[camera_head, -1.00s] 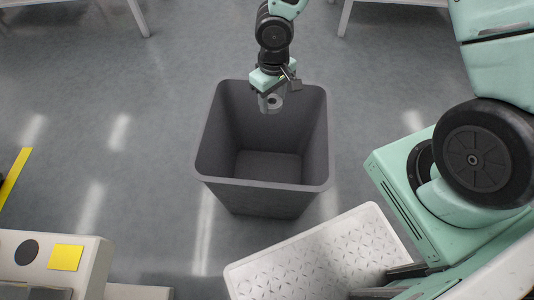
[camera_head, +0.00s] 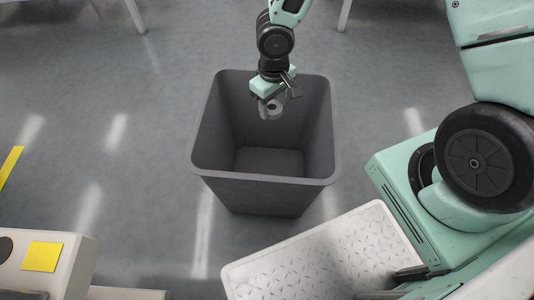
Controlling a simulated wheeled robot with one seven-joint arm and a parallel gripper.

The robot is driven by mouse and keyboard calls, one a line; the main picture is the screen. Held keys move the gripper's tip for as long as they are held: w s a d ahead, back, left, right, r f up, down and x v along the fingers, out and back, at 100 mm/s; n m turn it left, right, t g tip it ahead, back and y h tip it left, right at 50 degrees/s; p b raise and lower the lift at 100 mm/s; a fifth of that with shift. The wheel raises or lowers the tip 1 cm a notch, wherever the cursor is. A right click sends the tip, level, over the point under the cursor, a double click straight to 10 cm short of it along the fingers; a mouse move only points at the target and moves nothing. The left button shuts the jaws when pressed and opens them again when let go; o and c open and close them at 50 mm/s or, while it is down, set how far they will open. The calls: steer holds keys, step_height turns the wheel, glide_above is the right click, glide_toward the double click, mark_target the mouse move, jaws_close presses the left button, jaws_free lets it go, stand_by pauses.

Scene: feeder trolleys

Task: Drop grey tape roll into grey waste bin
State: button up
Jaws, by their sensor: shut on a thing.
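The grey waste bin (camera_head: 262,191) stands upright on the floor in the middle of the view, with its open top facing up. Its visible inside floor is empty. My gripper (camera_head: 271,104) is at the bin's far rim, over the opening. It is shut on the grey tape roll (camera_head: 272,109), whose round hole shows just below the fingers. The roll appears inside the outline of the bin's opening, near the far wall. Its exact height against the rim is hard to tell. The fingers are small and partly hidden by the wrist.
A beige unit with a yellow square (camera_head: 41,257) stands at the lower left. A white patterned platform (camera_head: 325,262) lies at the bottom, right of centre. Pale legs of furniture show at the top edge. The grey floor around the bin's left side is clear.

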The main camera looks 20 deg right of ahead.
steer(key=o, duration=1)
step_height(320, 180, up, 18)
steer(key=p, duration=0.8)
steer(key=shift+f, duration=0.25)
steer(key=s+a+r+n+p, duration=0.1)
steer(key=s+a+r+n, duration=0.15)
steer(key=s+r, duration=0.65)
steer(key=s+a+r+n, duration=0.1)
steer(key=s+a+r, duration=0.35)
steer(key=s, duration=0.75)
steer(key=shift+m+y, duration=0.25)
steer(key=shift+y, duration=0.05)
steer(key=r+p, duration=2.5)
steer(key=r, duration=0.1)
steer(key=shift+d+p, duration=0.3)
steer(key=shift+p, duration=0.1)
